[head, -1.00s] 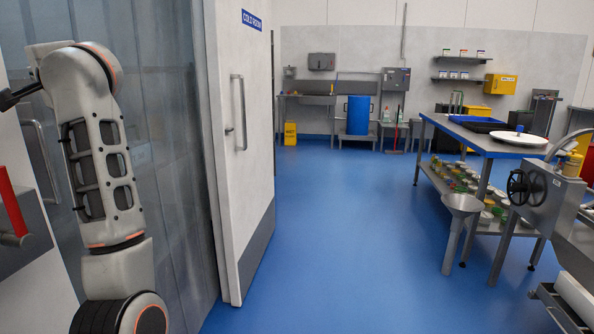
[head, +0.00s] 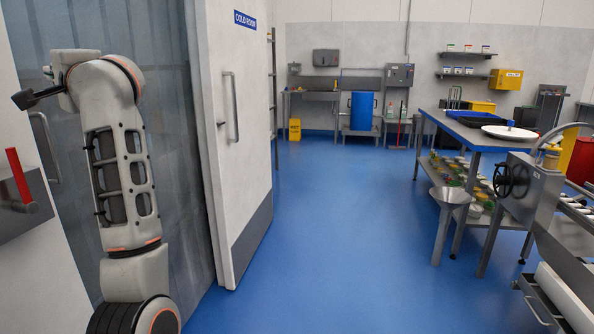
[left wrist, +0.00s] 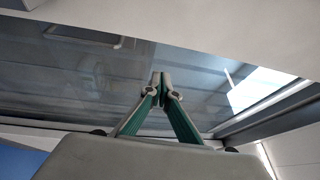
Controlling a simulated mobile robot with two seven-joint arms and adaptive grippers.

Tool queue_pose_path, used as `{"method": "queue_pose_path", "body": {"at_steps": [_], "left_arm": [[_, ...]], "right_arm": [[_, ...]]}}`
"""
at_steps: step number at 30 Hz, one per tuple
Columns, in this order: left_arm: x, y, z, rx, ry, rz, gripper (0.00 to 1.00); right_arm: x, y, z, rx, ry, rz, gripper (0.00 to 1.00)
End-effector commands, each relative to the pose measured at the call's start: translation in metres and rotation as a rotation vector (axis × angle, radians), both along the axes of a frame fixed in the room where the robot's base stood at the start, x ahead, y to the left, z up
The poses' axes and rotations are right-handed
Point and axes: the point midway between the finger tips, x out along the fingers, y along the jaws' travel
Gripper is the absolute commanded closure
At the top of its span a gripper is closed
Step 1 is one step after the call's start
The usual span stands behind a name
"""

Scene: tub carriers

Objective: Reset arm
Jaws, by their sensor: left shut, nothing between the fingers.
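My left arm (head: 118,165) stands raised at the left of the head view, its upper part bent over to the left. My left gripper (head: 24,99) shows there as a small dark shape at the end of the arm, in front of the plastic strip curtain. In the left wrist view the left gripper (left wrist: 161,82) has its two green-sided fingers together at the tips, with nothing between them. My right gripper is in neither view.
The white cold room door (head: 238,130) stands open close right of my arm. A wall box with a red handle (head: 20,176) is at the far left. A steel table (head: 470,137) and a machine with a handwheel (head: 512,180) stand right. Blue floor (head: 330,230) between is clear.

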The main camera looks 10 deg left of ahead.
Motion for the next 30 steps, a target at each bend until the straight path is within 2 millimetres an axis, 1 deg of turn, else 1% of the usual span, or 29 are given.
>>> {"method": "queue_pose_path", "body": {"at_steps": [1,3,8,11,13,17,20,21,23,24,26,27,29,30], "left_arm": [[-0.005,0.003,-0.002,0.049,0.045,0.035,1.0],[-0.011,0.004,-0.007,0.128,0.119,0.083,1.0],[-0.023,0.001,-0.019,0.339,0.319,0.206,1.0],[-0.03,-0.009,-0.029,0.511,0.485,0.299,1.0],[-0.034,-0.02,-0.037,0.654,0.62,0.372,1.0],[-0.035,-0.051,-0.057,0.936,0.873,0.503,1.0],[-0.033,-0.079,-0.079,1.159,1.063,0.6,1.0],[-0.031,-0.093,-0.091,1.251,1.135,0.637,1.0],[-0.028,-0.112,-0.11,1.391,1.24,0.692,1.0],[-0.026,-0.126,-0.124,1.489,1.307,0.729,1.0],[-0.025,-0.147,-0.148,1.637,1.401,0.784,1.0],[-0.024,-0.161,-0.166,1.737,1.459,0.82,1.0],[-0.024,-0.183,-0.196,1.895,1.54,0.875,1.0],[-0.026,-0.196,-0.217,2.003,1.587,0.913,1.0]], "right_arm": [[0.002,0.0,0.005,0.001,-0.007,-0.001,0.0],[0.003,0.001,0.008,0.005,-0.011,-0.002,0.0],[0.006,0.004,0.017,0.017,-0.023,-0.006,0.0],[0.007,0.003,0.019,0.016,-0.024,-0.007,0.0],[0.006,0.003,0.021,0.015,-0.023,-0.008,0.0],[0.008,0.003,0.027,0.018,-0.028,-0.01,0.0],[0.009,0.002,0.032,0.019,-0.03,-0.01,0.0],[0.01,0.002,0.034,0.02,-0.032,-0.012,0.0],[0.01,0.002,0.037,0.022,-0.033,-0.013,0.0],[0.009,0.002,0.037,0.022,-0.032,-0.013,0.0],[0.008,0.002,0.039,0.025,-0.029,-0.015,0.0],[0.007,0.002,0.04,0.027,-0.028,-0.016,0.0],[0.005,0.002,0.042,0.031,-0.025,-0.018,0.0],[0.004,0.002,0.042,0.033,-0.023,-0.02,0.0]]}}
